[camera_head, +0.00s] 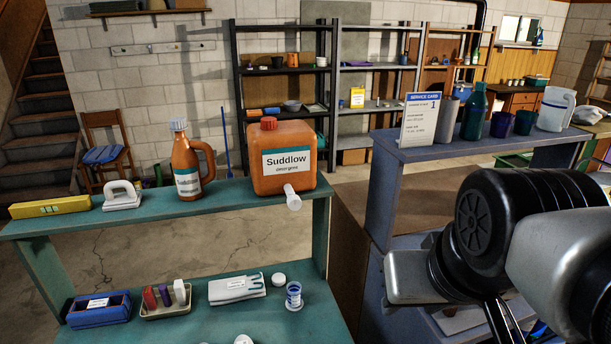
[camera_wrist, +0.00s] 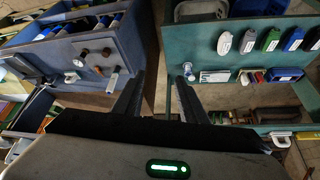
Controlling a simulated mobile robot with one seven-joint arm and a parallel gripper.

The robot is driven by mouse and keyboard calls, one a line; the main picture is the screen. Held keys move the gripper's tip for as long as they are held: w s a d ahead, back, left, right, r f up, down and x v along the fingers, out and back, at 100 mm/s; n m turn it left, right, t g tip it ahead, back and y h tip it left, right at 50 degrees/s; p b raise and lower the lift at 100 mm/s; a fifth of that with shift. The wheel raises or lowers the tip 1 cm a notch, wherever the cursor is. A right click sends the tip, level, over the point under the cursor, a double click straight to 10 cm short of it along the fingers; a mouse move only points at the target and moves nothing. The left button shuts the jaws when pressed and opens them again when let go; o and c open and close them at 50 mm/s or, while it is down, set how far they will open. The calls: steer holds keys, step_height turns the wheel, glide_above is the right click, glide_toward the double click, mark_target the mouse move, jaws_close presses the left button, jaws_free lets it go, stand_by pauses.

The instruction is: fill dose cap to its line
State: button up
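The likely dose cap is a small clear cup with blue markings (camera_head: 293,295), upright on the lower teal bench; its fill line and contents are too small to make out. Above it on the teal shelf stands an orange "Suddlow" detergent jug (camera_head: 284,178) with a red lid. Its white spout (camera_head: 292,198) points out over the shelf's front edge. My gripper (camera_head: 502,326) is at the lower right, well to the right of the cup and jug, partly cut off. In the wrist view my gripper (camera_wrist: 161,78) has its fingers apart with nothing between them.
The teal shelf (camera_head: 232,198) also holds an orange handled bottle (camera_head: 187,168), a white handled object (camera_head: 122,196) and a yellow box (camera_head: 50,206). Below are a blue box (camera_head: 99,309), a small tray (camera_head: 166,306) and a folded cloth (camera_head: 237,288). A blue-grey shelf (camera_head: 465,148) with a service card stands right.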

steer(key=w+a+f+n+t+b, duration=0.2)
steer(key=w+f+t+b, duration=0.1)
steer(key=w+b, duration=0.3)
steer(key=w+a+f+n+t+b, duration=0.1)
steer(key=w+a+f+t+b, duration=0.15)
steer(key=w+f+b, duration=0.4)
steer(key=n+t+y+b, duration=0.5)
steer(key=t+b, duration=0.1)
steer(key=b, duration=0.1)
glide_toward(296, 205)
steer(key=p+x, duration=0.2)
steer(key=x, duration=0.6)
steer(key=shift+w+a+r, duration=0.15)
steer(key=shift+w+f, duration=0.2)
steer(key=shift+c, duration=0.9)
steer(key=c, duration=0.4)
